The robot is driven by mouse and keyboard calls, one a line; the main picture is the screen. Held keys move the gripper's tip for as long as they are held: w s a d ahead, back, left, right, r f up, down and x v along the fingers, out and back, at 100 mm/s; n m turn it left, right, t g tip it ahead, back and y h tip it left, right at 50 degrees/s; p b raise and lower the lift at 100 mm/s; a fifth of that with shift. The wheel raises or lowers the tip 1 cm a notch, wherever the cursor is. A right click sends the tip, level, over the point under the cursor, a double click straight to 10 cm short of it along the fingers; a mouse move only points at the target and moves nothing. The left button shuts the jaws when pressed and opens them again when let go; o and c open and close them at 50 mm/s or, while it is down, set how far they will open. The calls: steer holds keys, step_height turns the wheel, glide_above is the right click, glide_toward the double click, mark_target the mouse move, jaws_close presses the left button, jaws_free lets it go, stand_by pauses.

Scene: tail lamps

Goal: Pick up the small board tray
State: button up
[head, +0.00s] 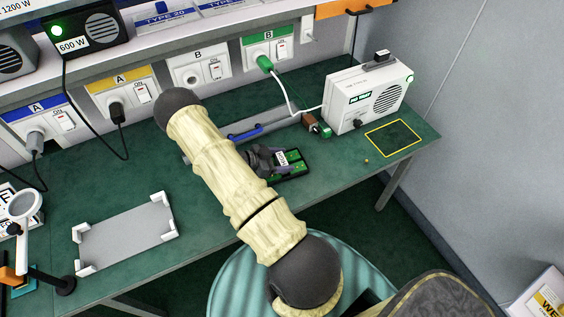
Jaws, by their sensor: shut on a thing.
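The small board tray (303,173) is a dark, shallow tray with green boards and a white label in it. It is at the middle of the green bench, near its front edge. My gripper (272,161) is at the tray's left side, shut on it. My own arm comes from the lower right and covers part of the bench and the view left of the gripper. The fingertips are small and partly hidden. I cannot tell whether the tray is lifted off the bench.
A grey plate with white corner brackets (125,233) lies at the left. A magnifier (24,205) stands at the far left. A white box with a speaker grille (368,98) stands at the right, beside an empty yellow-outlined area (395,138). A blue-handled tool (246,133) lies behind the tray.

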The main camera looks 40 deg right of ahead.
mark_target(282, 159)
step_height(282, 159, up, 10)
steer(key=shift+b, duration=0.6)
stand_by(0.4)
